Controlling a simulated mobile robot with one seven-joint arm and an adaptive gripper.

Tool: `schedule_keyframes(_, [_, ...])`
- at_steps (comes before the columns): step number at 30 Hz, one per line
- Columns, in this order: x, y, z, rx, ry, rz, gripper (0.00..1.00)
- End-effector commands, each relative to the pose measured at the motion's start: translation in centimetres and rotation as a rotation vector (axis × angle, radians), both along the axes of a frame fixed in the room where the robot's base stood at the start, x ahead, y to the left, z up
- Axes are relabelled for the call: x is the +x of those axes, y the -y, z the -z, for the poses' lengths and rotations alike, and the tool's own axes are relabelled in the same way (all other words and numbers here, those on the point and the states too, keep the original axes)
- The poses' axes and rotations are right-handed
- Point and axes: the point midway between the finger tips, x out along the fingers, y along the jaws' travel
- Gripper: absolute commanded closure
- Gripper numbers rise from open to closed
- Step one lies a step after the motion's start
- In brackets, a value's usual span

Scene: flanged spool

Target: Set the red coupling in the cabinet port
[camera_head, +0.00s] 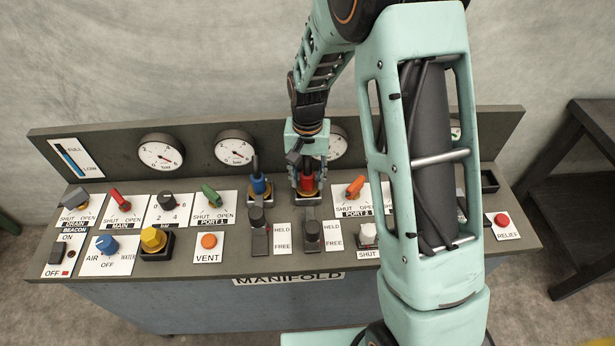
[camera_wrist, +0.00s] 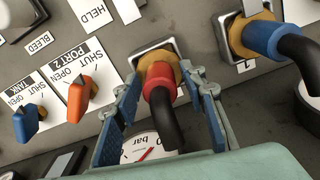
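The red coupling (camera_head: 307,181) with its black hose end sits at the brass-ringed cabinet port on the right of the pair. It also shows in the wrist view (camera_wrist: 160,84), lined up with the brass ring (camera_wrist: 154,67) of that port. How deep it sits is hard to tell. My gripper (camera_head: 307,172) is over it from above. In the wrist view its two blue-padded fingers (camera_wrist: 164,88) stand on either side of the coupling, with a visible gap on both sides. The fingers are open and do not appear to touch it.
A blue coupling (camera_head: 259,184) sits in the neighbouring port to the left. Two dark levers, the left one (camera_head: 257,218) and the right one (camera_head: 312,231), stand in front beside HELD/FREE labels. An orange handle (camera_head: 355,186) is close on the right. Gauges (camera_head: 234,148) line the back panel.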

Motion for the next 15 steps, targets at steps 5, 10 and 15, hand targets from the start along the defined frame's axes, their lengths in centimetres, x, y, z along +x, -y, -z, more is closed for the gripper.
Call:
schedule_keyframes(5, [0.0, 0.0, 0.0, 0.000, 0.000, 0.000, 0.57])
schedule_keyframes(10, [0.0, 0.0, -0.3, 0.000, 0.000, 0.000, 0.57])
schedule_keyframes(15, [0.2, 0.0, -1.9, 0.001, 0.005, 0.000, 0.57])
